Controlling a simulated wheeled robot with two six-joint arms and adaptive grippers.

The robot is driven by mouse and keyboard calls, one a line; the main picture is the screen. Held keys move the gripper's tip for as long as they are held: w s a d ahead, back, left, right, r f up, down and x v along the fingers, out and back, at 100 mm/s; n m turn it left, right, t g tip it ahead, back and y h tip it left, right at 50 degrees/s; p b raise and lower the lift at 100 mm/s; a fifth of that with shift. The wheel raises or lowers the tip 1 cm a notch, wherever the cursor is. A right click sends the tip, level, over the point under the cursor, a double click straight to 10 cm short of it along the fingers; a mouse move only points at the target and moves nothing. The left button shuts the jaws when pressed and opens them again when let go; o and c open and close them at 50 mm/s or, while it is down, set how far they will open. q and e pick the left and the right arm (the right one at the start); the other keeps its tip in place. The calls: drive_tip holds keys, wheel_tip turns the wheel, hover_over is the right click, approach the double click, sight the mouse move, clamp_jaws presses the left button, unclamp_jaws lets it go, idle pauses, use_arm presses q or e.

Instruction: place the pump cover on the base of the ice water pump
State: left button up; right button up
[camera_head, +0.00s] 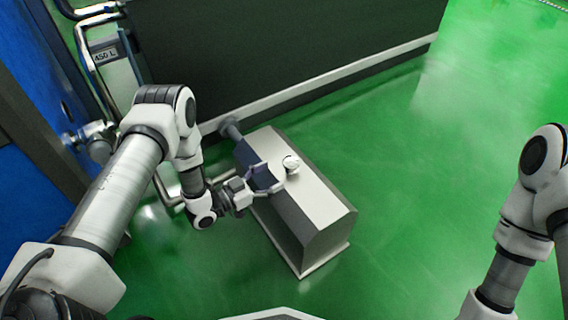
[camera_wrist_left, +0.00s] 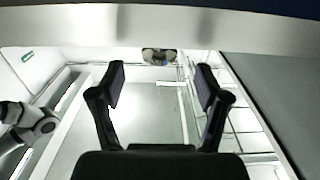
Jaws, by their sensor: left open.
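The pump cover (camera_head: 318,205) is a long box with a pale top, grey sloping sides and a round silver knob (camera_head: 291,162) on top. It stands upright low over the green floor, with a pale rim (camera_head: 322,262) at its foot. I cannot tell whether that rim is the pump base. My left gripper (camera_head: 271,178) is open at the cover's left long edge, its fingertips short of the knob. In the left wrist view the open fingers (camera_wrist_left: 160,78) have nothing between them, and a small round thing (camera_wrist_left: 158,56) shows beyond. My right gripper is out of view.
A dark blue part (camera_head: 257,170) and a pipe (camera_head: 230,129) sit at the cover's far left end. A large dark tank (camera_head: 290,50) stands behind, with metal pipes (camera_head: 95,70) and a blue cabinet (camera_head: 45,70) at left. The floor right of the cover is clear.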

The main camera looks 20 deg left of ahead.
use_arm(q)
drive_tip(key=p+v, duration=0.2)
drive_tip(key=v, duration=0.4)
drive_tip(key=d+f+n+g+y, duration=0.1)
drive_tip(key=s+f+n+g+y, duration=0.1)
drive_tip(key=f, duration=0.1)
drive_tip(key=s+d+f+g+y, duration=0.1)
drive_tip(key=shift+s+d+f+n+y, duration=0.25)
drive_tip(key=shift+d+f+n+y, duration=0.05)
drive_tip(key=shift+d+n+y, duration=0.1)
drive_tip(key=s+a+n+g+y, duration=0.1)
drive_tip(key=s+g, duration=0.4)
drive_tip(key=s, duration=0.6)
drive_tip(key=s+a+f+n+g+y, duration=0.1)
drive_tip(key=s+n+g+y, duration=0.3)
drive_tip(key=s, duration=0.8)
drive_tip(key=shift+s+a+f+g+y, duration=0.15)
drive_tip(key=shift+s+a+g+y, duration=0.25)
drive_tip(key=shift+g+y, duration=0.7)
